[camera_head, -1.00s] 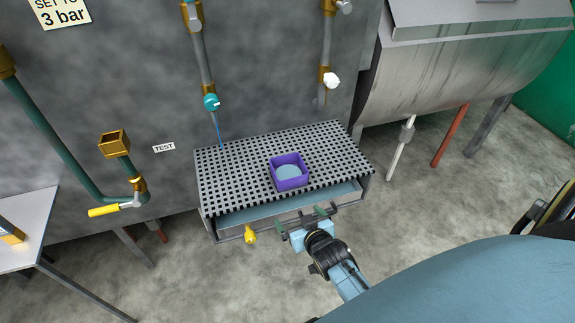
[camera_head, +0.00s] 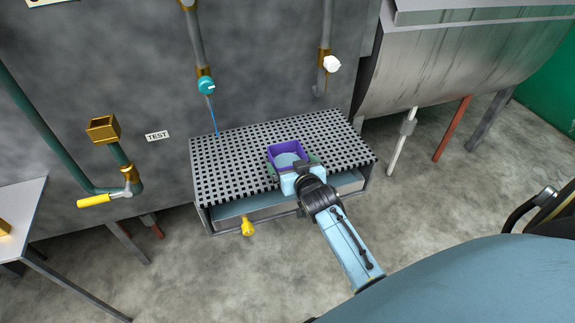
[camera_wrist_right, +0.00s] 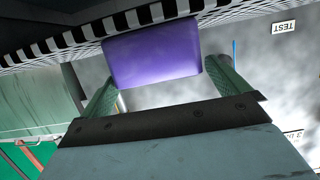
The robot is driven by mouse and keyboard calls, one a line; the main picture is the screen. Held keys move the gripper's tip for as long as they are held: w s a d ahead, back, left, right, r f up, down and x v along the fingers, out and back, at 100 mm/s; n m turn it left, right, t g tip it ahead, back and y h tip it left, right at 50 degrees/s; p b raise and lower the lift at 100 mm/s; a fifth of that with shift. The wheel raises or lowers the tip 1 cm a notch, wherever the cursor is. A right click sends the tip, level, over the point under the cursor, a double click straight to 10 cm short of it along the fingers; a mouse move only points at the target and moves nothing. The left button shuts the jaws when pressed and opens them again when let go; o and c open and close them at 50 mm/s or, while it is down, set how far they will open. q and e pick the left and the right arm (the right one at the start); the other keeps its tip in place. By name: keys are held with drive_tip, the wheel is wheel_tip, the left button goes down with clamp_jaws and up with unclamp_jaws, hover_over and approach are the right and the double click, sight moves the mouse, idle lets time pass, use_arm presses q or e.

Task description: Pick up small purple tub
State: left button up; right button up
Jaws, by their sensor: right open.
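The small purple tub (camera_head: 287,150) is a square open box with pale blue contents, standing upright on the perforated grate (camera_head: 225,160). My right gripper (camera_head: 294,166) is at the tub's near side, its green fingers spread to either side of it. In the right wrist view the tub (camera_wrist_right: 153,54) shows as a purple wall between the two open fingers of the right gripper (camera_wrist_right: 165,85). I cannot tell whether either finger touches it. My left gripper is not in view.
Below the grate is a shallow tray with a yellow tap (camera_head: 247,228) at its front. Teal valve (camera_head: 205,86) and white valve (camera_head: 332,64) pipes hang above the back. A yellow-handled lever (camera_head: 94,201) stands left. Grate space left of the tub is clear.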

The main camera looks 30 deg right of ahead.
sight(284, 151)
drive_tip(key=b+x, duration=0.4)
drive_tip(key=shift+d+f, duration=0.3)
drive_tip(key=shift+f, duration=0.05)
drive_tip(key=shift+w+d+f+b, duration=0.2)
drive_tip(key=shift+w+d+b, duration=0.2)
drive_tip(key=shift+b, duration=0.15)
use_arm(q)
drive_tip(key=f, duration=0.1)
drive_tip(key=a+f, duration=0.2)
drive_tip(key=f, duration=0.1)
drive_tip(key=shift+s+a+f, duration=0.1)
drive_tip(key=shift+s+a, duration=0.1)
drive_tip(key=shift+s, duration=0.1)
use_arm(e)
drive_tip(key=shift+a, duration=0.1)
